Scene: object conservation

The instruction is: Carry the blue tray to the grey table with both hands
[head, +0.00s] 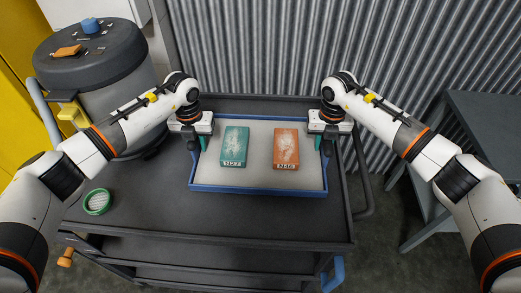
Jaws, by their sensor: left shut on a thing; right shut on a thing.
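The blue tray (258,191) lies on the dark cart, its rim blue and its floor light grey. In it are a green block (234,146) and an orange block (286,148), side by side with labels on their front faces. My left gripper (196,142) is shut on the tray's left side towards the back. My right gripper (322,140) is shut on the tray's right side towards the back. The fingertips are partly hidden by the gripper bodies. The grey table (490,112) stands at the right, partly behind my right arm.
The dark cart (220,230) has lower shelves, and a handle (363,190) on its right. A green ring-shaped item (97,202) lies on its left part. A large dark-lidded drum (105,85) stands at the back left. A corrugated wall (270,50) closes the back. Floor shows between cart and table.

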